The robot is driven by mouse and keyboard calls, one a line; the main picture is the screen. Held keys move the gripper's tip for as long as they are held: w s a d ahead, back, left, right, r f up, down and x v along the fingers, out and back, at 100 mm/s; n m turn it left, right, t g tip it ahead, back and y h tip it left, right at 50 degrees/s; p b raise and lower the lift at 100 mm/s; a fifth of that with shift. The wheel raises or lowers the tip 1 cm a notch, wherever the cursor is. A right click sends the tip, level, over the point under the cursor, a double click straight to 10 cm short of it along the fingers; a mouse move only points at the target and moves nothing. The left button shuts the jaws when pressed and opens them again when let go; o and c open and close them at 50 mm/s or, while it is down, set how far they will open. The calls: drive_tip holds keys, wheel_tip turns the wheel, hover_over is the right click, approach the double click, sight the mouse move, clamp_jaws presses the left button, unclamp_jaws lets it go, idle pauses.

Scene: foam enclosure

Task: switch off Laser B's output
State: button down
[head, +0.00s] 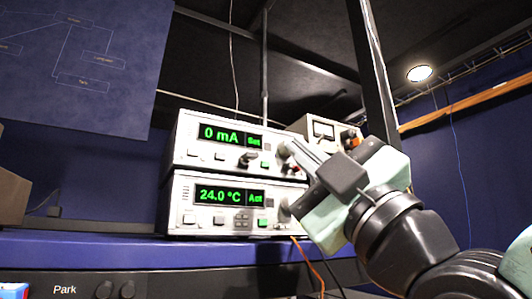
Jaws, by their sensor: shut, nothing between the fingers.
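Two stacked beige instrument units stand on the blue bench. The upper unit (185,138) has a green display (230,136) reading "0 mA" and "Set", with small buttons and a dark knob (250,159) below it. The lower unit (175,205) has a green display (229,196) reading "24.0 °C" and "Act", with several buttons below. No "Laser B" label is legible. My gripper (290,152) is shut and empty, its tips at the right end of the upper unit's front. It hides that end of both panels. I cannot tell whether it touches.
A brown box (10,193) is at the far left. A small metered instrument (322,130) stands behind the gripper. An orange cable (306,262) hangs below. A dark post (372,70) rises behind my arm.

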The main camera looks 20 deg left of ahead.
sight(265, 164)
drive_tip(key=shift+w+a, duration=1.65)
drive_tip(key=shift+a, duration=0.3)
drive_tip(key=shift+w+a, duration=0.1)
idle(0.6)
drive_tip(key=shift+w+a+f+b, duration=0.1)
drive_tip(key=shift+b, duration=0.3)
drive_tip(key=shift+w+a, duration=0.1)
drive_tip(key=shift+w+a+r+b, duration=0.1)
drive_tip(key=shift+r+b, duration=0.25)
drive_tip(key=shift+b, duration=0.15)
idle(1.0)
drive_tip(key=shift+f+b, duration=0.15)
drive_tip(key=shift+b, duration=0.7)
